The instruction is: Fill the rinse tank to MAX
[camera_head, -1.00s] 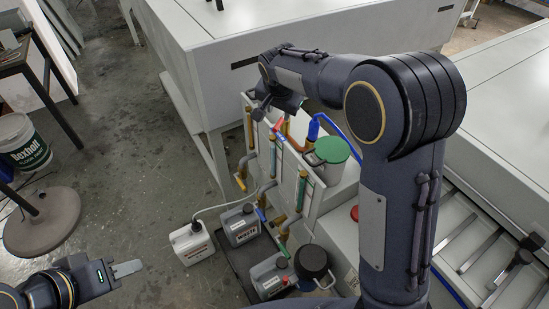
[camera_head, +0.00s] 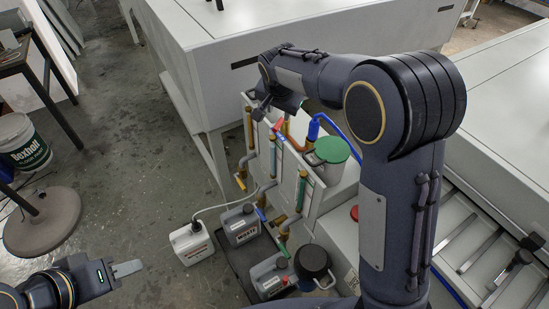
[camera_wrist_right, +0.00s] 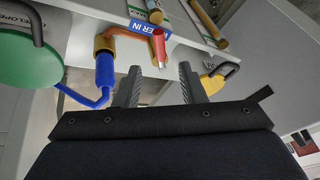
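A white panel (camera_head: 318,199) with upright pipes and tubes stands in the middle of the head view. A red valve handle (camera_wrist_right: 158,48) sits on a copper pipe (camera_wrist_right: 125,32) beside the blue "WATER IN" label (camera_wrist_right: 149,28); the handle also shows in the head view (camera_head: 278,126). My right gripper (camera_wrist_right: 159,84) is open, its two fingers apart below the red handle, with nothing clearly held between them. Contact with the handle cannot be told. My left gripper (camera_head: 127,268) is over the floor at lower left, far from the panel; its fingers look like one plate. A rinse tank label is not readable.
A blue hose (camera_wrist_right: 104,78) and a green lid (camera_wrist_right: 28,48) lie left of my right gripper. A yellow handle (camera_wrist_right: 212,83) is to its right. A white jug (camera_head: 192,245), grey canisters (camera_head: 240,225) and a black-lidded container (camera_head: 313,262) stand below the panel.

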